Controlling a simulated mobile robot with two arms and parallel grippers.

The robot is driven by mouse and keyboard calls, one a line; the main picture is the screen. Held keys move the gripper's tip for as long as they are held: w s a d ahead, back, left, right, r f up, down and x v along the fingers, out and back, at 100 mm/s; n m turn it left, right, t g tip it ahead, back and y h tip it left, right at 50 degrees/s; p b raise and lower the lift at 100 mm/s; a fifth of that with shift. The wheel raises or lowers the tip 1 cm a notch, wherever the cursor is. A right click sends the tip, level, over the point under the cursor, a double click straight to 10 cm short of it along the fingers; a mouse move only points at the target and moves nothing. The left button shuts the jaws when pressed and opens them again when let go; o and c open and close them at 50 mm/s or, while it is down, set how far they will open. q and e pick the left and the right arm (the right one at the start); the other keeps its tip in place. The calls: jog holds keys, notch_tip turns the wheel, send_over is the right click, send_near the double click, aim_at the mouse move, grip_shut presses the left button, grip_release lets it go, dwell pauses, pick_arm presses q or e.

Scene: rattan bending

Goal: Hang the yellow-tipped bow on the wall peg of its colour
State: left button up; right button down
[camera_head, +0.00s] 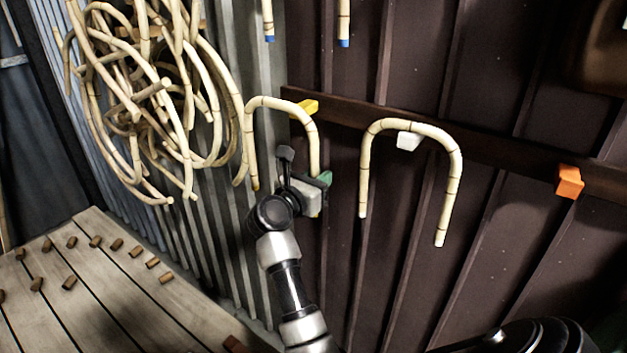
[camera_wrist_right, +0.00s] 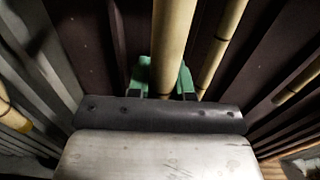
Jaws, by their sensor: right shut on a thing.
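The yellow-tipped bow (camera_head: 274,103) is a pale bent cane, held upright with its curve at the top. Its yellowish tip (camera_head: 255,184) hangs on the left leg. My right gripper (camera_head: 319,182) is shut on its right leg, low down; the wrist view shows the green fingers on both sides of the cane (camera_wrist_right: 172,45). The yellow peg (camera_head: 304,108) shows just above the right part of the curve, partly hidden by the cane. I cannot tell whether the bow touches it. My left gripper is not in view.
Another bow (camera_head: 440,133) hangs over the white peg (camera_head: 408,140) to the right. The orange peg (camera_head: 569,181) is bare. A tangle of canes (camera_head: 140,85) hangs at the left. A wooden bench (camera_head: 110,300) with small brown pegs stands below it. Blue-tipped ends (camera_head: 344,42) hang above.

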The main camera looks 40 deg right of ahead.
jog(key=x, duration=0.2)
jog(key=f+x, duration=0.1)
jog(key=x, duration=0.4)
jog(key=shift+w+d+f+b, duration=0.1)
jog(key=shift+d+f+b, duration=0.1)
jog(key=shift+d+b, duration=0.2)
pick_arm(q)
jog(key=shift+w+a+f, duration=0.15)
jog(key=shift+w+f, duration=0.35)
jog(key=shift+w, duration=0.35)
pick_arm(e)
jog(key=shift+d, duration=0.1)
jog(key=c, duration=0.9)
grip_release()
jog(key=shift+c, duration=0.2)
